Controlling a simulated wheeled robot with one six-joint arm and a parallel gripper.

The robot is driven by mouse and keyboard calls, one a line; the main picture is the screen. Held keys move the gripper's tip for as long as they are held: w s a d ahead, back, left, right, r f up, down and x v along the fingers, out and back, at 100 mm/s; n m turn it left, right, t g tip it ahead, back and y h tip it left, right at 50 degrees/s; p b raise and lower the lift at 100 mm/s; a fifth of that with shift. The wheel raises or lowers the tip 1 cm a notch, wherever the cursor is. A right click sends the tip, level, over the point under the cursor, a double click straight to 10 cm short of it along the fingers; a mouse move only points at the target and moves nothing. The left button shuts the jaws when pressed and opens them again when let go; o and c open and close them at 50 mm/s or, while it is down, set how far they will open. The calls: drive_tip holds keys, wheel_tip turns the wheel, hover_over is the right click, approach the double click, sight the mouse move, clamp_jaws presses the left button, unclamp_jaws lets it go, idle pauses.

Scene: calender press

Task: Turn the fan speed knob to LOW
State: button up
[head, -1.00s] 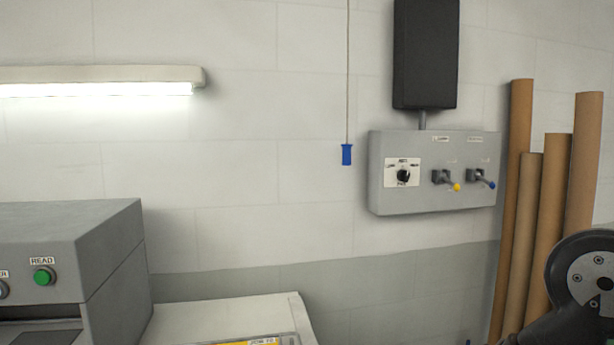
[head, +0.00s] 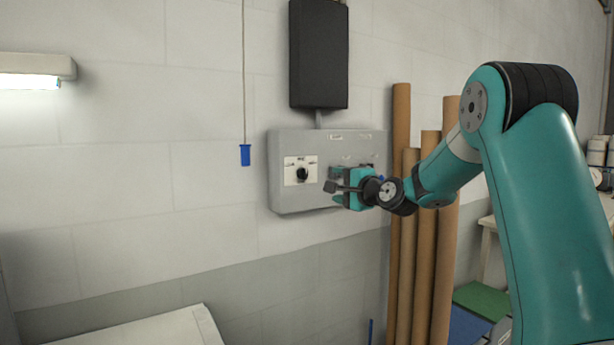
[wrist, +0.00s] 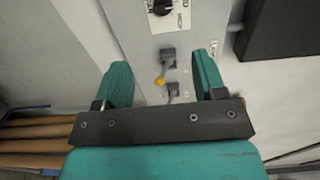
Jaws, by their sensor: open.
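The fan speed knob is a black rotary knob (head: 302,174) on a white label plate, on the left part of a grey wall box (head: 285,198). In the wrist view the knob (wrist: 161,7) shows at the top edge, partly cut off, beyond my fingertips. Its pointer setting is too small to read. My gripper (head: 333,187) is to the right of the knob in the head view, in front of the box's toggle levers, apart from the knob. In the wrist view my gripper (wrist: 160,75) has its two teal fingers spread wide with nothing held between them.
A black box (head: 319,55) hangs above the panel. A blue pull handle (head: 245,155) hangs on a cord to the left. Brown tubes (head: 400,270) lean at right.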

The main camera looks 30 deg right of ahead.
sight(306, 175)
drive_tip(key=w+p, duration=0.3)
drive_tip(key=w, duration=0.4)
drive_tip(key=w+p, duration=0.4)
drive_tip(key=w, duration=0.4)
drive_tip(key=shift+w+r, duration=0.2)
drive_tip(key=shift+w, duration=0.05)
drive_tip(key=shift+w+f, duration=0.1)
drive_tip(key=shift+w, duration=0.8)
drive_tip(key=c, duration=0.9)
